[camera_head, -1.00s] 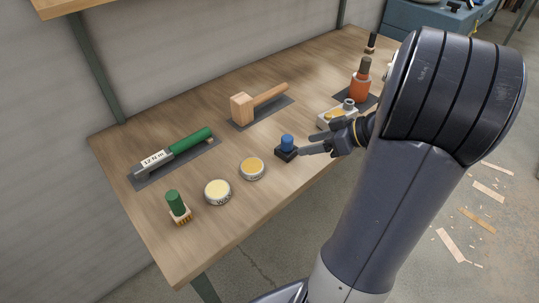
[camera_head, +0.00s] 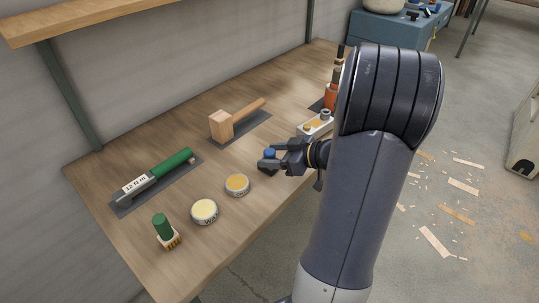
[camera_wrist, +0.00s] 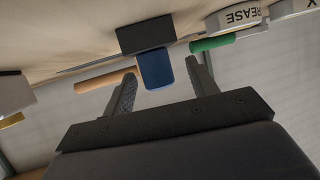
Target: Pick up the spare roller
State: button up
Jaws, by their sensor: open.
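A short blue cylinder (camera_head: 269,153), which I take for the spare roller, stands on a small dark block near the front edge of the bench. In the wrist view the blue cylinder (camera_wrist: 157,69) juts from the black block (camera_wrist: 145,36). My gripper (camera_head: 268,161) is open at the cylinder, with its fingers pointing left. In the wrist view the cylinder lies between the two spread fingertips, with a visible gap on each side. The head view hides most of the block behind the fingers.
On the bench (camera_head: 130,240) are a grease tin (camera_head: 237,185), a wax tin (camera_head: 204,211), a green-handled brush (camera_head: 164,229), a torque wrench (camera_head: 155,178) and a mallet (camera_head: 224,124). A pale tray (camera_head: 316,126) and orange bottle (camera_head: 330,96) stand close behind my gripper.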

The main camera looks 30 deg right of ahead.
jog(key=shift+p+x, duration=0.35)
jog(key=shift+x, duration=1.45)
jog(key=shift+c, duration=0.5)
jog(key=c, duration=0.9)
jog(key=shift+c, duration=0.2)
